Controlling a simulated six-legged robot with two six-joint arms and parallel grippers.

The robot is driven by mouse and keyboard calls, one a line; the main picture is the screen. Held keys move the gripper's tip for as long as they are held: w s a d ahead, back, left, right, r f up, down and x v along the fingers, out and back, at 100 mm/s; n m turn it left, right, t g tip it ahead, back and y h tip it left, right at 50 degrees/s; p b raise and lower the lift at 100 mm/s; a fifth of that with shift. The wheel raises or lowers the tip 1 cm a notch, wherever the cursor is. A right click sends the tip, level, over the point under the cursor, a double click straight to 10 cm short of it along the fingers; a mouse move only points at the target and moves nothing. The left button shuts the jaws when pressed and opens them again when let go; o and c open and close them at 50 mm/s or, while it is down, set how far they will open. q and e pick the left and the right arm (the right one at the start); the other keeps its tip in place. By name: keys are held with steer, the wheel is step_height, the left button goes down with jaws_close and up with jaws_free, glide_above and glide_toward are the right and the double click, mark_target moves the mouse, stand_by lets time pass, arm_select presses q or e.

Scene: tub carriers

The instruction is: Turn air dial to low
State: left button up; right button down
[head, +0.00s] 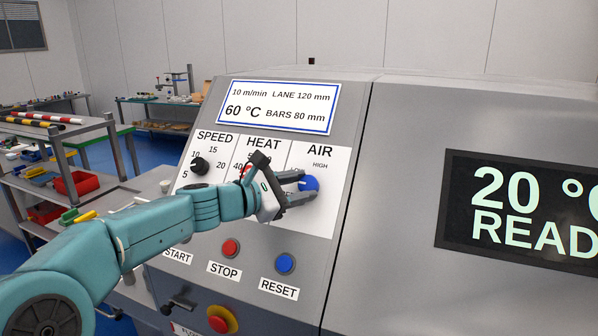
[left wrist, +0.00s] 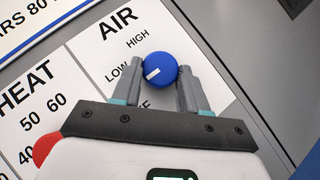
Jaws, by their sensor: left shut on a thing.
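The blue air dial (head: 309,184) sits on the white AIR panel of the grey machine, and it also shows in the left wrist view (left wrist: 160,66). My left gripper (head: 304,187) is shut on the dial, with one finger on each side of it, as the left wrist view (left wrist: 160,78) shows. The dial's white pointer mark points left and slightly down in the wrist view, roughly toward the word LOW (left wrist: 115,74). HIGH (left wrist: 137,42) is legible above left of the dial. The lowest label is partly hidden by the gripper. My right gripper is not in view.
The black SPEED dial (head: 200,166) is left on the panel; my gripper partly hides the HEAT area. The red STOP button (head: 230,247), blue RESET button (head: 285,263) and red-and-yellow button (head: 219,319) are below. A dark display (head: 520,215) reads 20 °C.

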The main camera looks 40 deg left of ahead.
arm_select(q)
steer(key=m+g+p, duration=0.1)
steer(key=m+h+p, duration=0.1)
steer(key=m, duration=0.1)
steer(key=m+g+h+p, duration=0.1)
steer(key=shift+w+a+r+g+p, duration=0.15)
steer(key=shift+a+r+g+p, duration=0.15)
steer(key=shift+r, duration=0.1)
steer(key=shift+m+g+h+p, duration=0.4)
steer(key=shift+m+g, duration=0.1)
steer(key=shift+m, duration=0.5)
steer(key=shift+w+f+m+g, duration=0.1)
steer(key=shift+w+m+g, duration=0.05)
steer(key=shift+m+g, duration=0.8)
steer(key=shift+m, duration=0.35)
steer(key=o, duration=1.1)
steer(key=shift+c, duration=0.2)
steer(key=shift+w, duration=0.15)
